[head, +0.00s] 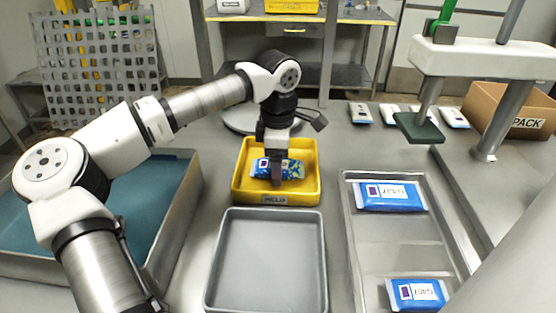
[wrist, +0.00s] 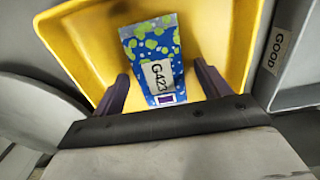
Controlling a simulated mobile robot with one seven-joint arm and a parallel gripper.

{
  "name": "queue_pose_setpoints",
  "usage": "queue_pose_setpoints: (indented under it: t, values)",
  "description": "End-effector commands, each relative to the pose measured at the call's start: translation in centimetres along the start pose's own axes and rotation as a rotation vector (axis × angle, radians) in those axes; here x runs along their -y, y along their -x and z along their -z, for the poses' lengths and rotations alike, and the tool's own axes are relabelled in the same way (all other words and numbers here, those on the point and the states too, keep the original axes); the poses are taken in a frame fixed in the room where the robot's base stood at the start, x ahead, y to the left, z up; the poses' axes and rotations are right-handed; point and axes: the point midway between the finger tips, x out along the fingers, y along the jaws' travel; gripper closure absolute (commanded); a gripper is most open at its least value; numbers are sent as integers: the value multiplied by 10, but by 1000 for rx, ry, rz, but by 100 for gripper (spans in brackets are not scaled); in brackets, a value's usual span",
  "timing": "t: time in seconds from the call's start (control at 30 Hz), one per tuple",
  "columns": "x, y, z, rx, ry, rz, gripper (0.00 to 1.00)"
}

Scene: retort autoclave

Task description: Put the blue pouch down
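The blue pouch (head: 262,168) with green dots lies in the yellow tray (head: 240,184), which carries a HELD label on its front. In the wrist view, the pouch (wrist: 152,58) shows a white label reading G-423 and lies over the yellow tray floor (wrist: 215,30). My gripper (head: 277,178) reaches down into the tray over the pouch. In the wrist view, the gripper (wrist: 164,82) has its fingers apart, one on each side of the pouch's near end, with yellow showing between each finger and the pouch.
An empty grey tray (head: 212,262) stands in front of the yellow one. A grey wall with a GOOD label (wrist: 275,50) shows at right in the wrist view. A metal tray (head: 351,225) holds two blue-white pouches. A teal-floored bin (head: 180,205) stands left, a PACK box (head: 527,122) far right.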

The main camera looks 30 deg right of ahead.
Motion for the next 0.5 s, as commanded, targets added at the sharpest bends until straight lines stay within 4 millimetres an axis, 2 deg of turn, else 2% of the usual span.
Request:
queue_pose_setpoints:
  t: [0.3, 0.37, 0.5]
  values:
    - [0, 8, 0, -1, 0, -1, 24]
    - [0, 15, 0, -1, 1, -1, 24]
    - [-1, 44, 0, -2, 1, -3, 24]
